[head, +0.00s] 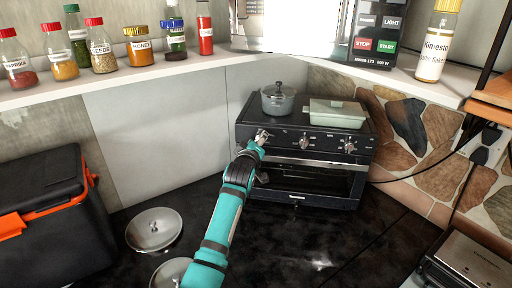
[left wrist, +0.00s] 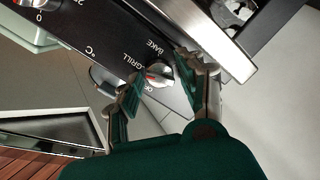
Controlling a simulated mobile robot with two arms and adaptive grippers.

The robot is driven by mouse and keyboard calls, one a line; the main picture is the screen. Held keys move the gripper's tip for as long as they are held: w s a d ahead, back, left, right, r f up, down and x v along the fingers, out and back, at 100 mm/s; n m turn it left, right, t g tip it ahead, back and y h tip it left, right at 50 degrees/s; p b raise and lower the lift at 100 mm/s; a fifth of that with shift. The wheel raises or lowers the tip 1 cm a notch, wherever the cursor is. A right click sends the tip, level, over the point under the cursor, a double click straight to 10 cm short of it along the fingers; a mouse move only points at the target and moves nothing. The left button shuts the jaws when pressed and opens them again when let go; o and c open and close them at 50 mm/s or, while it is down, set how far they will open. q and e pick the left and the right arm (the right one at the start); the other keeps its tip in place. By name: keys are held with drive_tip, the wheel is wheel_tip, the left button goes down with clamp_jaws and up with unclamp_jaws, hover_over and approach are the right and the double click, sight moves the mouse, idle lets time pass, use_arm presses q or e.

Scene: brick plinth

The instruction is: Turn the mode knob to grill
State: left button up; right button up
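The toaster oven (head: 310,135) is black with a row of silver knobs along its front. The mode knob (left wrist: 160,73), silver with a red mark, shows in the left wrist view beside the printed words BAKE, GRILL and OFF. I cannot tell exactly which word its mark points to. My left gripper (head: 262,138) is at the oven's leftmost knob and hides most of it in the head view. In the left wrist view its fingers (left wrist: 159,68) are apart, one on each side of the mode knob; firm contact is not visible. My right gripper is not in view.
A grey pot (head: 278,100) and a lidded pale dish (head: 337,113) stand on the oven. A shelf above holds several jars and a microwave (head: 375,35). A black and orange box (head: 50,200) stands left; metal lids (head: 154,229) lie on the dark counter.

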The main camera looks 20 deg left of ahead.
use_arm(q)
drive_tip(key=s+d+r, duration=0.1)
drive_tip(key=s, duration=1)
drive_tip(key=shift+s+r, duration=0.15)
drive_tip(key=shift+s, duration=0.2)
